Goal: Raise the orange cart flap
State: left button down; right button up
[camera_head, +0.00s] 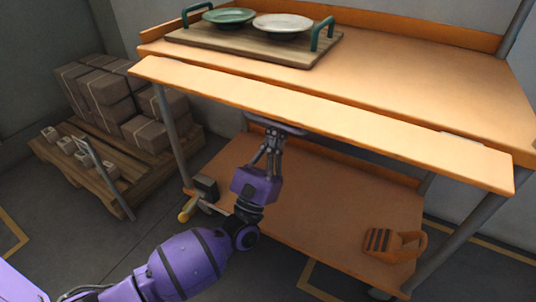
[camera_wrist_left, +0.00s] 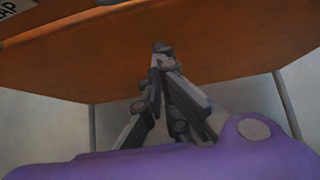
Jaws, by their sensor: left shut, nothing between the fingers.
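The orange cart flap (camera_head: 330,118) is a long narrow panel along the front edge of the cart's top. It sticks outward, close to level with the top, with a dark seam between them. My left gripper (camera_head: 275,132) is beneath the flap, pointing up, its fingertips partly hidden by it. In the left wrist view the closed, empty fingers (camera_wrist_left: 160,48) point at the flap's orange underside (camera_wrist_left: 230,45). I cannot tell whether they touch it. Part of a label (camera_wrist_left: 12,8) shows at the upper left there. My right gripper is not in view.
A wooden tray (camera_head: 290,58) with green handles stands on the cart's top (camera_head: 420,85), holding a green plate (camera_head: 228,16) and a pale plate (camera_head: 283,23). An orange-and-black object (camera_head: 392,243) sits on the lower shelf (camera_head: 320,215). A pallet of boxes (camera_head: 105,95) stands left.

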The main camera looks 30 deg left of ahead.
pick_arm(q)
jog(key=shift+s+a+r, duration=0.1)
jog(key=shift+s+r, duration=0.35)
jog(key=shift+s, duration=0.45)
jog(key=shift+s+r, duration=0.4)
jog(key=shift+s, duration=0.45)
